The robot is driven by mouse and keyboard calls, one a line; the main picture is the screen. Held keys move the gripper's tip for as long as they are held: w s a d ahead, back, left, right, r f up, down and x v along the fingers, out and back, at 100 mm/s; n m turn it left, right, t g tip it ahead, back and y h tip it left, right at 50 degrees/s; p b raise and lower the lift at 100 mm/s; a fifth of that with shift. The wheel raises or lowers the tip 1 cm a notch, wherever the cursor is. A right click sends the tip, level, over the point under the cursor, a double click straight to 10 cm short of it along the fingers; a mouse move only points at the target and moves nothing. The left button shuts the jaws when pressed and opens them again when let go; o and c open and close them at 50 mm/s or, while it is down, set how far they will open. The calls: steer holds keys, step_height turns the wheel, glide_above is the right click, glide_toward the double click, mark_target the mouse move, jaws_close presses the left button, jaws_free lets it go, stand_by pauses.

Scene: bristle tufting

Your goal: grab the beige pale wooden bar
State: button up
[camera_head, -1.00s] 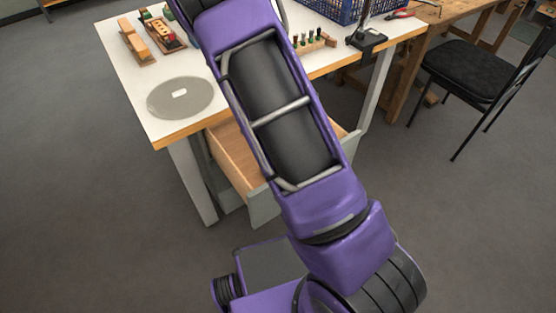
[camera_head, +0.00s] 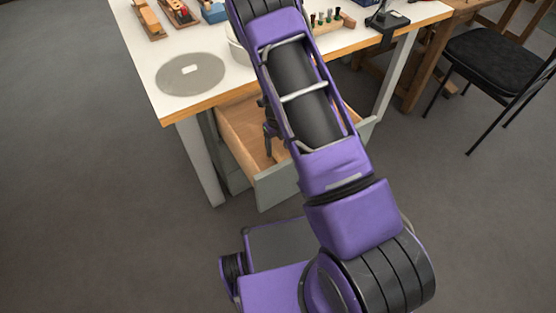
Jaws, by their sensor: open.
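A beige pale wooden bar (camera_head: 149,20) lies at the back left of the white table top, near the upper edge of the head view. My gripper (camera_head: 270,146) shows partly as a dark purple shape left of my arm, over the open drawer (camera_head: 234,138) under the table. It is open, and its fingers are small and partly hidden by my arm. It is well apart from the bar, lower and to the right. No other bar shows in the drawer, but my arm hides part of it.
A grey disc (camera_head: 190,75) lies at the table's (camera_head: 160,52) front left. A red-topped wooden piece (camera_head: 180,12), a blue box (camera_head: 213,12), a white bowl (camera_head: 238,50) and a tool rack (camera_head: 328,22) stand behind. A black chair (camera_head: 490,55) is right.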

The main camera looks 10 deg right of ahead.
mark_target(279, 158)
steer(key=f, duration=0.3)
steer(key=f+b, duration=0.1)
steer(key=f, duration=0.1)
steer(key=shift+s+d+f, duration=0.1)
steer(key=shift+s+f, duration=0.05)
steer(key=shift+s, duration=0.1)
jaws_close()
